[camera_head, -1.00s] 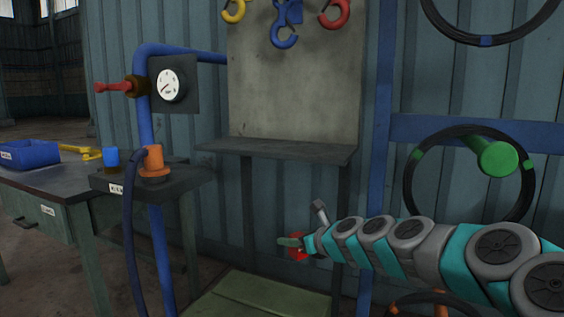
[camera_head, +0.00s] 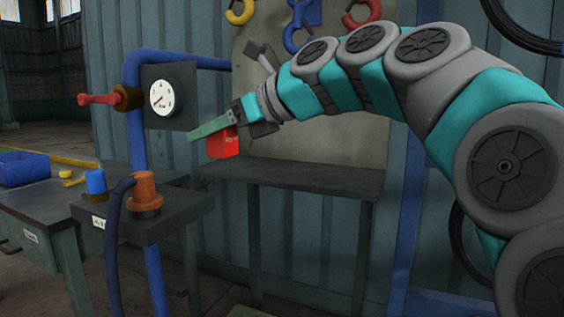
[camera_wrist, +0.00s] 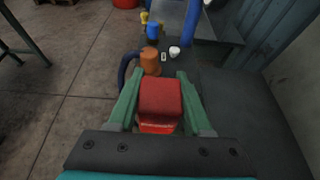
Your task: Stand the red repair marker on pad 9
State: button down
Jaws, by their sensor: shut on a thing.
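My gripper (camera_head: 207,132), with green fingers, is shut on the red repair marker (camera_head: 223,145), a red block. In the wrist view the marker (camera_wrist: 160,98) sits between the two fingers (camera_wrist: 155,82). In the head view it hangs in the air over the left end of the dark wall shelf (camera_head: 300,178), apart from it. Part of the marker is hidden behind a finger. I cannot make out a pad marked 9 in either view.
A small dark stand (camera_head: 165,215) at left carries an orange fitting (camera_head: 145,190) and a blue one (camera_head: 96,183), with a dark hose. A blue pipe (camera_head: 134,120) with a gauge (camera_head: 166,97) and red-handled valve (camera_head: 97,99) stands behind. Hooks (camera_head: 300,40) hang above.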

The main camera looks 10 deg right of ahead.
jog(key=w+d+p, duration=0.1)
jog(key=w+d, duration=0.4)
jog(key=w, duration=0.3)
jog(key=w+d+p, duration=0.1)
jog(key=w+d, duration=0.4)
jog(key=w, duration=0.3)
jog(key=shift+d, duration=0.35)
jog(key=shift+a+f, duration=0.1)
jog(key=shift+f, duration=2.8)
jog(key=shift+w+f, duration=0.2)
jog(key=shift+f, duration=0.2)
jog(key=shift+d+f, duration=0.15)
jog(key=shift+d, duration=0.05)
jog(key=shift+c, duration=1.7)
grip_release()
